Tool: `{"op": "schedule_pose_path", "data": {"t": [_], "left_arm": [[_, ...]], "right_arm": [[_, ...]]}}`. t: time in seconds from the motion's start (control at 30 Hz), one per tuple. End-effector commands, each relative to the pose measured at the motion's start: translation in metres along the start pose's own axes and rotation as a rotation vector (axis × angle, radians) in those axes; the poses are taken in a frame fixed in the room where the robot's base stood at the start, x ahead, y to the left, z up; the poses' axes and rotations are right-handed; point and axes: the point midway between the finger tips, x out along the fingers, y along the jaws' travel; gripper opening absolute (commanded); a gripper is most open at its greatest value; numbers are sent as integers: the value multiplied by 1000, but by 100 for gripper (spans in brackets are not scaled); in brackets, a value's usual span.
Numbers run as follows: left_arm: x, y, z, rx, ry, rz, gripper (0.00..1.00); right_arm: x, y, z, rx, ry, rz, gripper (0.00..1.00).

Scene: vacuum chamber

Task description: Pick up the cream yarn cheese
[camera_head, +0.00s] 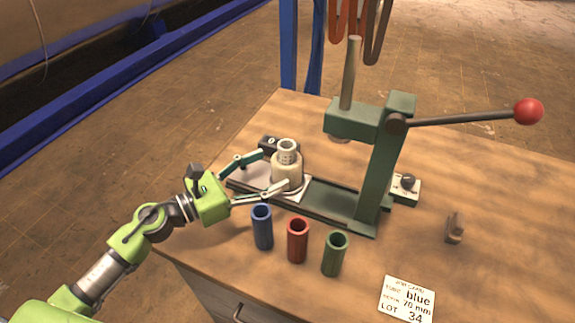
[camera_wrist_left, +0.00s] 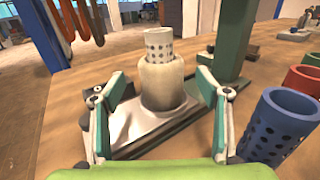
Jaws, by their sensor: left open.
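The cream yarn cheese (camera_head: 286,171) stands upright on a metal plate at the left end of the green press, with a pale perforated tube (camera_head: 287,148) rising from its top. It also shows in the left wrist view (camera_wrist_left: 162,84), straight ahead. My left gripper (camera_head: 276,170) is open, with one finger on each side of the yarn cheese. In the left wrist view its fingers (camera_wrist_left: 160,103) stand clearly apart around the lower part of the cheese. I cannot tell whether either finger touches it. My right gripper is not in view.
Blue (camera_head: 262,227), red (camera_head: 297,239) and green (camera_head: 334,254) tubes stand just in front of the press (camera_head: 378,165). Its red-knobbed lever (camera_head: 528,111) extends right. A job card (camera_head: 407,299) reads blue, 70 mm, lot 34. A small clip (camera_head: 454,229) lies on the right; table around it is clear.

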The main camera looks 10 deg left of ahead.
Motion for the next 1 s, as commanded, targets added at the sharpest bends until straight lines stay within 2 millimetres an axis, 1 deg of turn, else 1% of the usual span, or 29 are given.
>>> {"op": "schedule_pose_path", "data": {"t": [0.03,0.17,0.23,0.37,0.5,0.6,0.8,0.83,0.87,0.9,1.0], "left_arm": [[4,0,2,0,0,1,68],[10,0,1,1,1,0,68],[18,0,3,0,-1,0,68],[38,-2,6,-1,-2,0,68],[55,-1,2,0,0,0,68],[60,-2,0,1,1,-1,68],[60,-2,-1,1,2,0,68],[60,-2,-1,1,2,0,63],[60,-2,-1,1,2,0,56],[60,-2,-1,1,2,0,45],[60,-2,-1,1,2,0,22]], "right_arm": [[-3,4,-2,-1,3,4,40],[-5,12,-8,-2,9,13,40],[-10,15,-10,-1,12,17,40],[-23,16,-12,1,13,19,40],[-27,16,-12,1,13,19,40],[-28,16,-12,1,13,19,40],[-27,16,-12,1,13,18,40],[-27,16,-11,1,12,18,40],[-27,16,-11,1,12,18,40],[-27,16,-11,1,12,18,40],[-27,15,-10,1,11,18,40]]}}
